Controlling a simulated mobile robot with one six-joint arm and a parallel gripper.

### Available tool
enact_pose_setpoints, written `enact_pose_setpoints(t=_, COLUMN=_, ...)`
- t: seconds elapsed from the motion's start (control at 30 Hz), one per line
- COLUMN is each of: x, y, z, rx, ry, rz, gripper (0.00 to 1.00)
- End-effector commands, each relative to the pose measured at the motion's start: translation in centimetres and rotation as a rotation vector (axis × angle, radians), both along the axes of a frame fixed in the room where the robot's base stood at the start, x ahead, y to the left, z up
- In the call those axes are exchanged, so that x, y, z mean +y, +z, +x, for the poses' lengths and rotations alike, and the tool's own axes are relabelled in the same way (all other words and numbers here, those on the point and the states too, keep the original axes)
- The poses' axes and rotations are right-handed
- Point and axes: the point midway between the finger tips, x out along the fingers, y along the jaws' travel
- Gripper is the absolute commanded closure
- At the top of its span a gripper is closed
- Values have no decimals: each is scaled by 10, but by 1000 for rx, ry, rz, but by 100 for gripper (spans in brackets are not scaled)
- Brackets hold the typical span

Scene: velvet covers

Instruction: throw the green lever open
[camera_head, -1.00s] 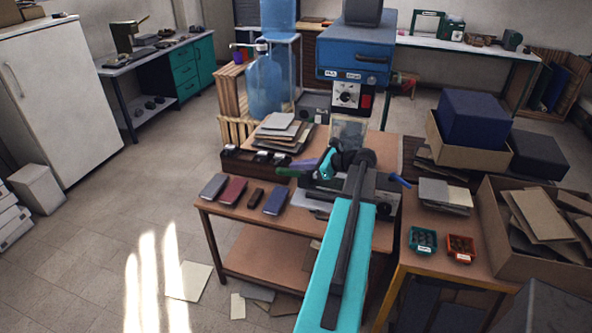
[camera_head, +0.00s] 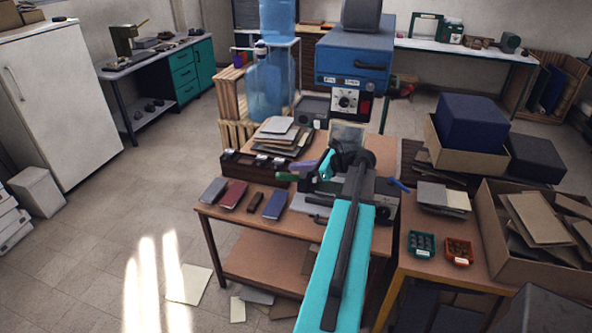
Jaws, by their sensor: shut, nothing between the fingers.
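The green lever (camera_head: 287,177) shows as a short green handle pointing left from the grey machine (camera_head: 384,207) on the middle table. A purple handle (camera_head: 308,167) lies just right of and above it, and a blue handle (camera_head: 399,184) sticks out on the machine's right side. My arm reaches over the table from the bottom of the view. My gripper (camera_head: 323,175) is small and dark, beside the teal end part of my arm, to the right of the green lever. It looks shut and empty. My arm hides part of the machine; I cannot tell whether the gripper touches anything.
Several books (camera_head: 233,195) lie at the table's front left. Stacked boards (camera_head: 282,138) and a dark rack (camera_head: 254,163) stand behind. The blue press (camera_head: 354,62) rises at the back. Small green (camera_head: 422,242) and red (camera_head: 459,251) trays sit on the right table. Floor at left is mostly clear.

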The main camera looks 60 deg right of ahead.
Motion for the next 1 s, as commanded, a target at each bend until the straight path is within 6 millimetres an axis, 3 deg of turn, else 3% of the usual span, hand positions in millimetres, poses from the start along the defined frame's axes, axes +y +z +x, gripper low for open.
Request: enact_pose_setpoints(t=1.0, x=2, y=66, z=-34, rx=-1, ry=6, rz=-2, gripper=100)
